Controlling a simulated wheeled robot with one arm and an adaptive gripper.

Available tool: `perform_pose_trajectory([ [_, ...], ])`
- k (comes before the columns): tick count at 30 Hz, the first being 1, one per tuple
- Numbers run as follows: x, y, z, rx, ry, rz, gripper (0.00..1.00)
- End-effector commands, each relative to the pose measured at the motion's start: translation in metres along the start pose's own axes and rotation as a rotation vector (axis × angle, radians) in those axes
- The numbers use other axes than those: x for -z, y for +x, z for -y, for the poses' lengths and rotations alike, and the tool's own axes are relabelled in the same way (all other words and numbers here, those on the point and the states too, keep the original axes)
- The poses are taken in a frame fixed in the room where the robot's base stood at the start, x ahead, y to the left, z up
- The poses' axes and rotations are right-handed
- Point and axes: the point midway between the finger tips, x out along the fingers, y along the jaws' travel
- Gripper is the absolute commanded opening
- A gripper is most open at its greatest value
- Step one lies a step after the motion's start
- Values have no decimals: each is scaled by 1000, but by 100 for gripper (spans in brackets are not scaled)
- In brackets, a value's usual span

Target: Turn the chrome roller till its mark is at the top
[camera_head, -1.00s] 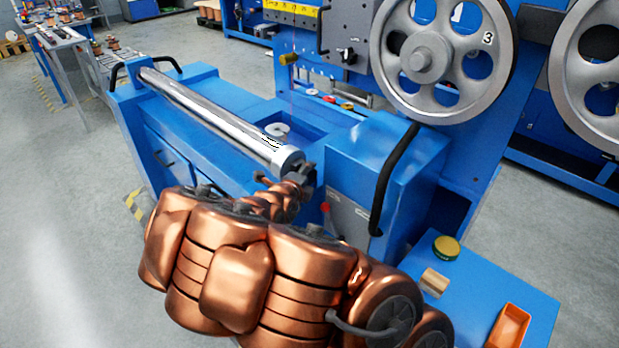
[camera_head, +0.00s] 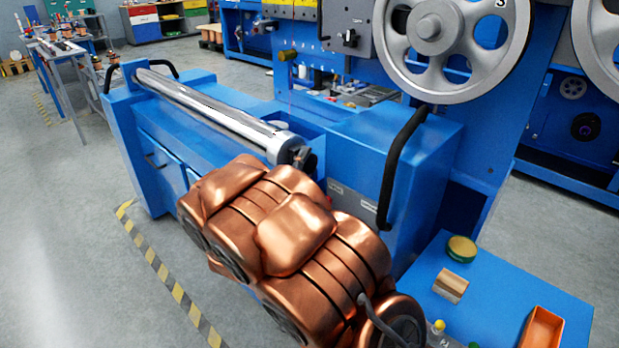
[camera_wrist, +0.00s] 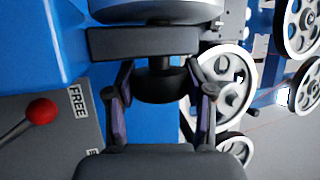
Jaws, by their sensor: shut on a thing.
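The chrome roller (camera_head: 215,112) lies along the top of the blue bench, its near end beside the blue housing. I cannot clearly make out its mark. My copper arm hides part of the bench below it. My gripper (camera_wrist: 161,80) is at the roller's near end, largely hidden behind my arm in the head view. In the wrist view, its two fingers stand on either side of a dark round end fitting (camera_wrist: 162,87), shut on it. A dark grey bar (camera_wrist: 145,40) crosses just beyond the fitting, with the roller's shiny end (camera_wrist: 155,9) above it.
A red-knobbed lever (camera_wrist: 39,110) stands by a FREE label at left in the wrist view. The blue housing (camera_head: 390,135) with a black handle (camera_head: 400,165) is right of the roller. A spoked wheel (camera_head: 430,27) rises behind. An orange tray (camera_head: 541,330) lies front right.

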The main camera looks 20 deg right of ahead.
Motion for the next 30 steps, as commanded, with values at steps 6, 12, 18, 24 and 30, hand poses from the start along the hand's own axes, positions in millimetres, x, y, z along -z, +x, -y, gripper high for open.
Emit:
perform_pose_trajectory([
  [6, 0, -1, -8, 132, -55, -2, 18],
  [12, 1, -1, -6, 228, -97, -2, 18],
  [18, 1, 0, -4, 292, -123, -1, 18],
  [24, 1, 1, -4, 317, -135, 0, 18],
  [30, 1, 1, -3, 322, -137, 0, 18],
])
